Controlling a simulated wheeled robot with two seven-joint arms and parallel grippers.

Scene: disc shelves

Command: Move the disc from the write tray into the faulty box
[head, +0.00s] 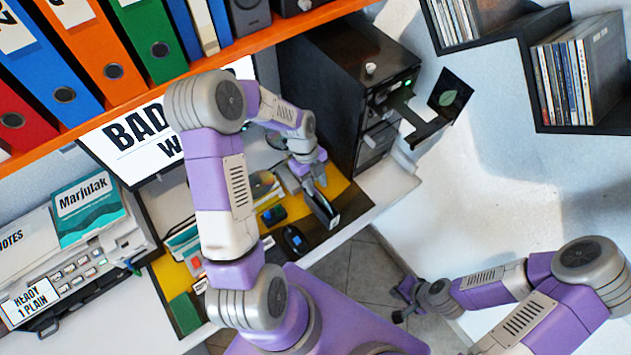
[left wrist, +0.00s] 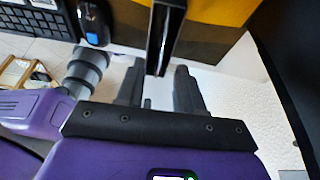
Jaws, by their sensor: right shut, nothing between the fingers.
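My left gripper (head: 305,188) is low over the desk at a slim black open-topped box (head: 323,211). In the left wrist view my left gripper (left wrist: 158,78) has its two fingers apart. The slim box (left wrist: 155,45) shows between and beyond the fingertips, with a thin pale strip inside it. I cannot tell whether that strip is a disc, and the box's lettering is unreadable. A dark tray (head: 426,124) sticks out of the black drive tower (head: 350,75); no disc is clear on it. My right gripper (head: 402,300) is shut and empty, low at the right, away from the desk.
The drive tower stands right of the desk mat (head: 346,198). A mouse (head: 294,239) lies near the box. An orange shelf (head: 200,66) with binders hangs above. Disc cases (head: 577,75) fill a wall shelf at upper right. A printer-like machine (head: 80,265) stands left.

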